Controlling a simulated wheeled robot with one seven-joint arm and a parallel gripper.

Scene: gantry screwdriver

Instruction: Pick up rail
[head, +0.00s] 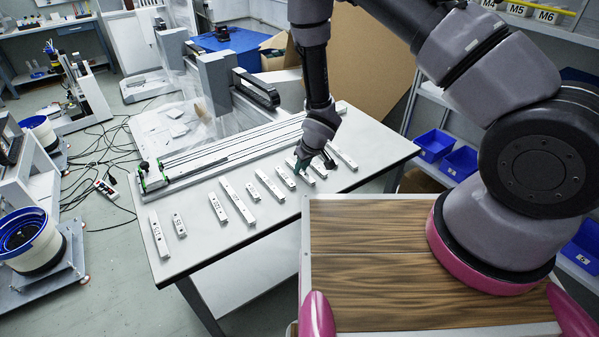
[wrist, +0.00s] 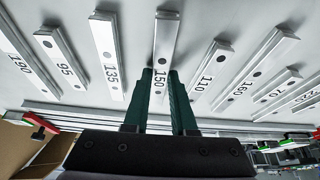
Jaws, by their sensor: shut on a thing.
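The white rail marked 150 (wrist: 166,38) stands between the two dark green fingers of my gripper (wrist: 160,75) in the wrist view. The fingers are shut on it near its printed number, and its far end sticks out past the fingertips. In the head view my gripper (head: 303,163) is low over the row of rails on the white table (head: 225,255), and the arm partly hides the held rail. Whether the rail touches the table cannot be told.
Rails marked 135 (wrist: 106,45) and 110 (wrist: 209,72) lie close on either side. Several more rails, such as the long one (head: 158,235), continue the row. A linear gantry track (head: 235,143) runs behind them. Bare table lies in front.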

